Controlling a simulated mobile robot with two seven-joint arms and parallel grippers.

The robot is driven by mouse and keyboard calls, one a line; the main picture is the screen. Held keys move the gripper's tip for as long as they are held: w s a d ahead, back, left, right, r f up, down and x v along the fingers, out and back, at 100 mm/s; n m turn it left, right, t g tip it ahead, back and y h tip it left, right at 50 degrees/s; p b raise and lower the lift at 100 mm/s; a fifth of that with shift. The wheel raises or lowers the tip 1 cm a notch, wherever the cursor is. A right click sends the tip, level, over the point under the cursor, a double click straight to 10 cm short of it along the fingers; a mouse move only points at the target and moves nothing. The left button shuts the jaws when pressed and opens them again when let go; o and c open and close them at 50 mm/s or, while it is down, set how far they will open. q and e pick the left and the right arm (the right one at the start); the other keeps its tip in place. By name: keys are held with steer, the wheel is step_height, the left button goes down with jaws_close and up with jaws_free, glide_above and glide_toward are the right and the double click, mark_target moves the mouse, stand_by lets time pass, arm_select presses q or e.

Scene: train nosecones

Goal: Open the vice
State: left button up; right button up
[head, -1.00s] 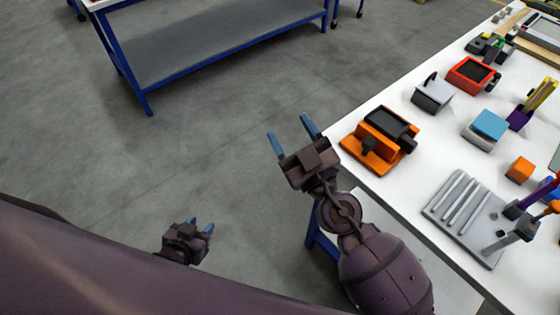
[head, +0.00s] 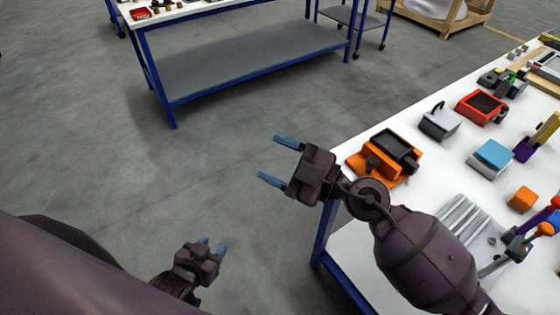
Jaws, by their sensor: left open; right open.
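An orange and black block-like device (head: 382,157) sits at the near left corner of the white table; it may be the vice, but I cannot tell for sure. A red and black device (head: 481,106) and a green and grey one (head: 502,83) stand farther back. My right gripper (head: 268,158) is open and empty, left of the table edge over the floor, its fingers pointing left, away from the orange device. My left gripper (head: 212,243) is open and empty, low over the floor at lower left. Neither gripper touches any of these devices.
The white table (head: 425,180) also holds a grey box (head: 439,121), a blue-topped block (head: 491,154), an orange cube (head: 523,199) and a grey ribbed plate (head: 465,220), partly behind my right arm. A blue-framed bench (head: 250,62) stands across open grey floor.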

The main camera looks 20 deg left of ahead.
stand_by(0.5)
steer(key=w+a+r+n+g+h, duration=0.1)
steer(key=w+a+r+n+g, duration=0.1)
steer(key=w+r+n, duration=0.25)
steer(key=h, duration=1.8)
glide_above(373, 160)
step_height(373, 160, down, 8)
steer(key=shift+m, duration=0.25)
step_height(373, 160, down, 11)
steer(key=shift+w+b, duration=0.1)
steer(key=shift+b, duration=0.35)
